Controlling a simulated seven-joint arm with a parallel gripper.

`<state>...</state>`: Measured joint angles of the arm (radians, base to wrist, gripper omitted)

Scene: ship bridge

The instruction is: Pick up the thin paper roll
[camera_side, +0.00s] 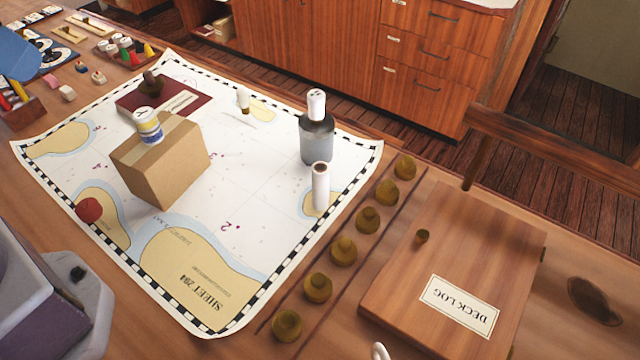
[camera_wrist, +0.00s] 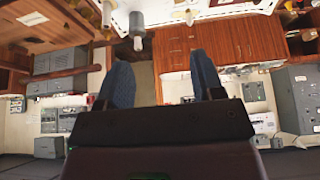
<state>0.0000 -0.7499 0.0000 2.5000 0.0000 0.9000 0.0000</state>
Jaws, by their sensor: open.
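The thin paper roll (camera_side: 320,188) is a narrow white cylinder standing upright on the chart, near its right edge, with a dark opening at its top. It stands in front of a grey bottle (camera_side: 317,138) with a white cap. My gripper is not seen in the side view.
The chart (camera_side: 270,215) also bears a cardboard box (camera_side: 175,165) with a small can (camera_side: 148,126) on top, a dark red book (camera_side: 190,101) and a red lump (camera_side: 88,210). Several brass knobs (camera_side: 343,251) line the table right of the roll, beside the deck log (camera_side: 490,240).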

